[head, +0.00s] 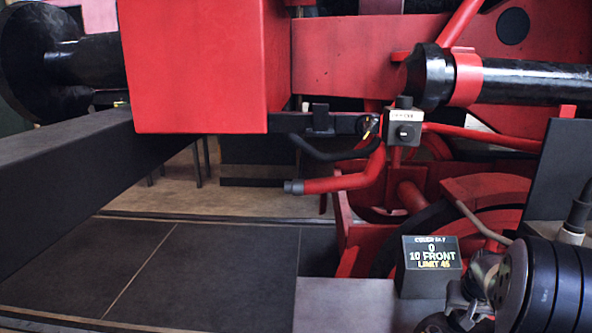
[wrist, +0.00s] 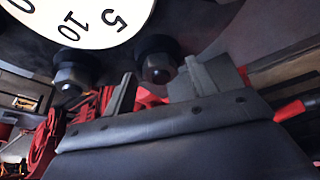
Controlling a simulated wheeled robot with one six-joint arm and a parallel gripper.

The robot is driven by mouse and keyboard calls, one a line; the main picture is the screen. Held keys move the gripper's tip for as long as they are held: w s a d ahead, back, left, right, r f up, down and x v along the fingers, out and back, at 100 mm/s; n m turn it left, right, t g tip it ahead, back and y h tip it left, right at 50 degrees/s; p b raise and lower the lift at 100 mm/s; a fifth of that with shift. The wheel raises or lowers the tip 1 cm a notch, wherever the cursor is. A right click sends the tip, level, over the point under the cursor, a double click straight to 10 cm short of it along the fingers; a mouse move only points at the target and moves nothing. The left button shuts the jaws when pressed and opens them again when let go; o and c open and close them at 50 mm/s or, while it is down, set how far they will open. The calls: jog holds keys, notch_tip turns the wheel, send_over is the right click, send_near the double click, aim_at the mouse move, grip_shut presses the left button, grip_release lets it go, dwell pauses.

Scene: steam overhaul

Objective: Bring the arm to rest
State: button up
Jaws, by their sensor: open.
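My gripper (wrist: 160,88) shows in the wrist view, with its two grey fingers apart and nothing seen between them. Beyond the fingers are two dark hex fittings (wrist: 158,60), close below a white dial (wrist: 88,18) marked with numbers including 5 and 10. I cannot tell whether the fingers touch the fittings. In the head view I cannot make out my gripper clearly; dark ribbed machinery fills the lower right corner.
In the head view, a big red block (head: 195,65) and a dark beam (head: 75,205) fill the left. Red pipework (head: 340,183) and a small grey switch box (head: 403,128) are at centre. A black display box (head: 432,266) stands lower right. The dark floor (head: 200,265) is clear.

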jog(key=shift+d+n+y, duration=0.1)
jog(key=shift+n+y, duration=0.5)
jog(key=shift+n, duration=0.9)
jog(key=v, duration=1)
jog(key=shift+s+r+b, duration=0.3)
jog(key=shift+b, duration=0.15)
